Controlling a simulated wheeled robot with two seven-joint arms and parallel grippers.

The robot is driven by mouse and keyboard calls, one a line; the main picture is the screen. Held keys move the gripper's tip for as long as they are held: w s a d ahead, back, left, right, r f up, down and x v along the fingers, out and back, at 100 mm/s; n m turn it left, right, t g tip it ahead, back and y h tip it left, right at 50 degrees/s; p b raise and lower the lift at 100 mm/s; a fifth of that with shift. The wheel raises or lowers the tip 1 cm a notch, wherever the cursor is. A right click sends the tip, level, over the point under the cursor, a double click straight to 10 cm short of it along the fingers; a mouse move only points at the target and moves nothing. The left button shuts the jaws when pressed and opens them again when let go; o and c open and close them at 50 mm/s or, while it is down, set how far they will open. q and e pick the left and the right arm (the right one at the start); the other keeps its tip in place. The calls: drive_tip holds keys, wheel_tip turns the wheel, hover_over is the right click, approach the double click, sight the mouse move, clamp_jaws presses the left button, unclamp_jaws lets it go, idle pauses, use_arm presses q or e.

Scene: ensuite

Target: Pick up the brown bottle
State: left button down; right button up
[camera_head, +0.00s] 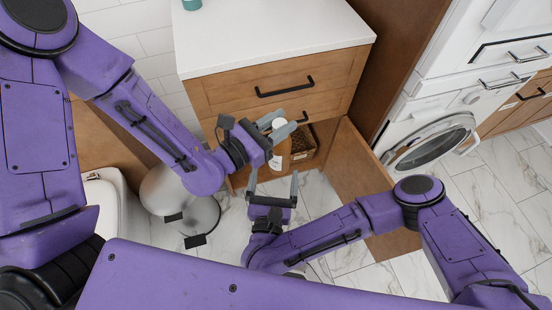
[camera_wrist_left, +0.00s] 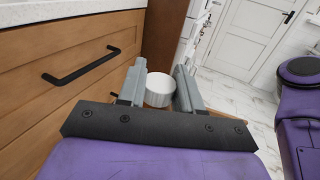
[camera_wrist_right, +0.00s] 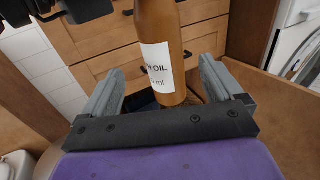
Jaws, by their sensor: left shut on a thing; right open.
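The brown bottle (camera_head: 283,152) with a white cap hangs in front of the cabinet in the head view. Its white label, with "OIL" legible, faces the right wrist camera (camera_wrist_right: 157,65). My left gripper (camera_head: 277,130) is shut on the bottle near its top. In the left wrist view the white cap (camera_wrist_left: 160,88) sits between the fingers. My right gripper (camera_head: 272,186) is open and empty, lower and closer to me. In the right wrist view the bottle's lower part shows between and beyond its open fingers (camera_wrist_right: 160,85). The left gripper hides part of the bottle's top.
The wooden cabinet (camera_head: 230,97) has a white countertop (camera_head: 280,35), dark handles and an open door (camera_head: 365,175) at the right. A woven basket (camera_head: 303,147) sits inside. A toilet (camera_head: 100,200) and a bin (camera_head: 190,215) stand at left, a washing machine (camera_head: 430,135) at right.

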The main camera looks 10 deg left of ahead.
sight(278, 149)
drive_tip(key=w, duration=0.8)
drive_tip(key=shift+w+a, duration=0.25)
drive_tip(key=shift+a, duration=0.05)
drive_tip(key=c, duration=1.4)
use_arm(q)
drive_tip(key=c, duration=0.7)
unclamp_jaws()
use_arm(e)
drive_tip(key=shift+c, duration=0.2)
